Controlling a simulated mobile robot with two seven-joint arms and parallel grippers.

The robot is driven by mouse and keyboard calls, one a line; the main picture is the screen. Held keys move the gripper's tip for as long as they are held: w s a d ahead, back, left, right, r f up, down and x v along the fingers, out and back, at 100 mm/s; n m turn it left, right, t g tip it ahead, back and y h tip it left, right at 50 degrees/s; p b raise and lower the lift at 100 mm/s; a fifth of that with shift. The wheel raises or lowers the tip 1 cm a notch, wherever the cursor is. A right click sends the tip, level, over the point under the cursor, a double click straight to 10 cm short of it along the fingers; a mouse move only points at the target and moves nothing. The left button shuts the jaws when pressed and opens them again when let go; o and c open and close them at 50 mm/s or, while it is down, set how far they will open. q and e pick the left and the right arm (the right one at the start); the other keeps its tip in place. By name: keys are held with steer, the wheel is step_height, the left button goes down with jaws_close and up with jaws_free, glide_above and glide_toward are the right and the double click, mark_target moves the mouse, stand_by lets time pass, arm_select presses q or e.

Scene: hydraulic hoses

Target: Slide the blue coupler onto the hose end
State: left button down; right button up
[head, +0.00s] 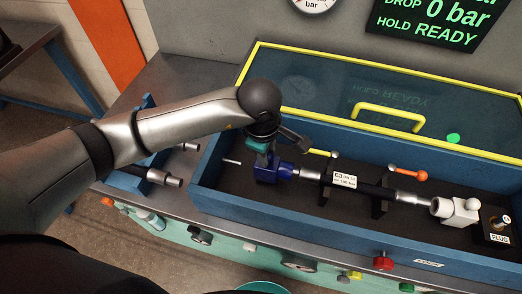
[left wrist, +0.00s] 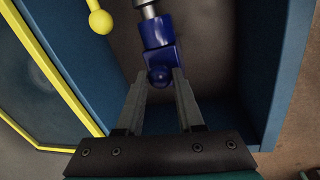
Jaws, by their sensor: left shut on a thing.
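The blue coupler (head: 287,172) is at the left end of the black hose (head: 373,190), inside the blue-walled bench box. It also shows in the left wrist view (left wrist: 157,35), where its far end meets the silver hose end (left wrist: 147,8). The silver hose end shows in the head view (head: 308,174). The two are in line and look in contact; how deep the hose end sits is hidden. My left gripper (left wrist: 159,76) is shut on the near, rounded part of the coupler. In the head view the left gripper (head: 265,147) comes down from above. My right gripper is out of view.
The hose lies on dark supports with a white label (head: 345,180). A white fitting block (head: 458,210) is at its right end. Levers with a yellow knob (head: 334,154) and an orange knob (head: 421,174) stand behind. The clear lid (head: 330,95) is raised behind the box.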

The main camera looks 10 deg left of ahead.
arm_select(q)
steer(key=shift+d, duration=0.25)
steer(key=c, duration=0.7)
jaws_free()
steer(key=shift+o, duration=0.8)
step_height(320, 180, up, 15)
steer(key=s, duration=0.3)
steer(key=shift+a, duration=0.4)
